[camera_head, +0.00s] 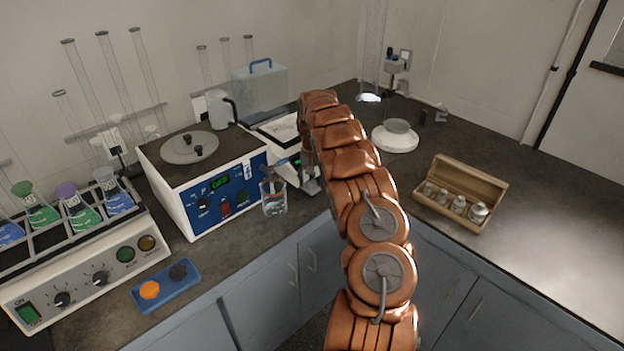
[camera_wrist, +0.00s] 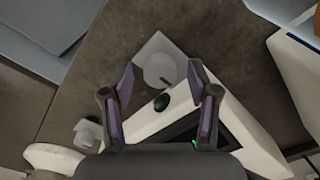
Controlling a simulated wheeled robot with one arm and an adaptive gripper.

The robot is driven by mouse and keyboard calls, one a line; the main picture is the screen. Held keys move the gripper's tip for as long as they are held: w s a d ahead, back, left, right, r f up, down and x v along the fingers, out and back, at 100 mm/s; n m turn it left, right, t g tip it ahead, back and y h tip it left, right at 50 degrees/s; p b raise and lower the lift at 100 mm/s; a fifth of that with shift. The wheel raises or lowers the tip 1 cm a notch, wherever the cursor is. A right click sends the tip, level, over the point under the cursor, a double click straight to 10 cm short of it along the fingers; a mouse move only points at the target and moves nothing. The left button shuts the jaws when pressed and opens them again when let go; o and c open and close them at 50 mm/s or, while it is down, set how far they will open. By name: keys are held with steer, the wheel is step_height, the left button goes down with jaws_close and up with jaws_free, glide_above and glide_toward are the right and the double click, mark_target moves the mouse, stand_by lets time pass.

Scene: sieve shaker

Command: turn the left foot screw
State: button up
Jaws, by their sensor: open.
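In the wrist view, a pale round disc (camera_wrist: 158,70) sits by the corner of a white instrument (camera_wrist: 244,122), within a pale squarish shape. It looks like the left foot screw, but the picture is too soft to be sure. My gripper (camera_wrist: 160,67) is open, with one finger to each side of the disc in the picture. I cannot tell how high the fingertips are above it. A smaller grey foot (camera_wrist: 88,134) shows at the instrument's other front corner. In the head view my arm hides the gripper and part of this instrument (camera_head: 285,133).
A white box with a blue panel (camera_head: 225,197) is to the left. An open wooden weight box (camera_head: 462,192) and a white round dish stand (camera_head: 395,139) are on the right. The front right bench is clear.

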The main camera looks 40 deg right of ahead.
jaws_close()
stand_by(0.4)
steer(key=shift+f+b, duration=0.15)
steer(key=shift+b, duration=0.4)
steer(key=shift+f+n+b, duration=0.1)
steer(key=shift+n+b, duration=0.6)
steer(key=shift+b, duration=0.15)
steer(key=n+b, duration=0.2)
steer(key=shift+n+b, duration=0.3)
steer(key=shift+b, duration=0.05)
steer(key=n+b, duration=0.2)
steer(key=n, duration=0.1)
steer(key=shift+n, duration=0.3)
steer(key=shift+r+n+b, duration=0.15)
steer(key=shift+n+b, duration=0.4)
steer(key=shift+n, duration=0.5)
steer(key=shift+r+n+b, duration=0.1)
steer(key=shift+n+b, duration=0.45)
steer(key=shift+n, duration=0.5)
